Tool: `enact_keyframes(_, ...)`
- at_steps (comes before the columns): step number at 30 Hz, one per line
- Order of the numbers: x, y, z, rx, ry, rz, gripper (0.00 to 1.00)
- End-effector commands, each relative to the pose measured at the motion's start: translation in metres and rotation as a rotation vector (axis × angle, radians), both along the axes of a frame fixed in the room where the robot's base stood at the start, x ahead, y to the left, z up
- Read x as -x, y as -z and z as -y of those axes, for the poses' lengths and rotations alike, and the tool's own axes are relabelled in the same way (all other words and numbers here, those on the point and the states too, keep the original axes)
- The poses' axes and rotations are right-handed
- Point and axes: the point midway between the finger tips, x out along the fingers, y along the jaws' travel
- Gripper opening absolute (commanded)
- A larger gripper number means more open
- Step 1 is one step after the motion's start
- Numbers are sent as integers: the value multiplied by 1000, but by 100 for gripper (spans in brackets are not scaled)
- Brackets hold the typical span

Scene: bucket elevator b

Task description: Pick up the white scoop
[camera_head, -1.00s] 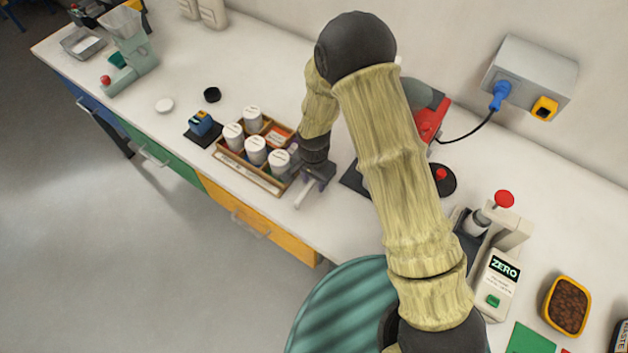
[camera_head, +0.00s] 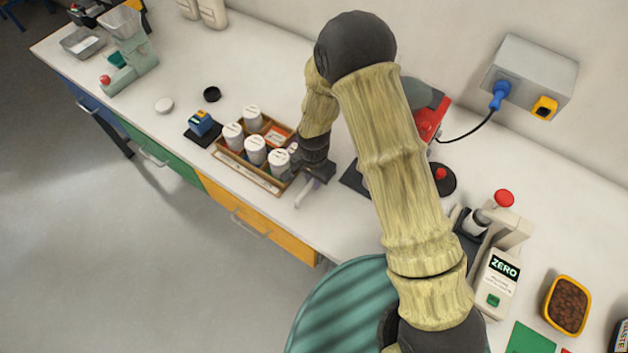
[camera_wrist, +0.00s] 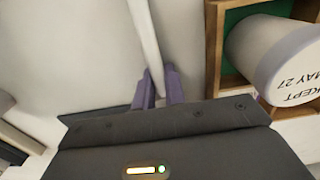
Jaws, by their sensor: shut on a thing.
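The white scoop (camera_head: 301,198) lies at the front edge of the counter, just right of the wooden rack. In the wrist view its thin white handle (camera_wrist: 146,35) runs up from between my fingers. My gripper (camera_wrist: 159,78) has purple fingers shut on the handle. In the head view my gripper (camera_head: 312,183) is low over the counter, and its dark body hides part of the scoop. I cannot tell whether the scoop is clear of the counter.
The wooden rack (camera_head: 235,166) of white-lidded jars is close on the left in the head view. A jar (camera_wrist: 285,60) shows close on the right in the wrist view. A red device (camera_head: 432,122) stands to the right. The counter's front edge is near.

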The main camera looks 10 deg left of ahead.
Motion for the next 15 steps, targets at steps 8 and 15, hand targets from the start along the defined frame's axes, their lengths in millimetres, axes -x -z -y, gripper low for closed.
enact_keyframes(8,-1,-18,-1,-3,0,4,0)
enact_keyframes(15,-1,-57,-1,-3,-1,5,0)
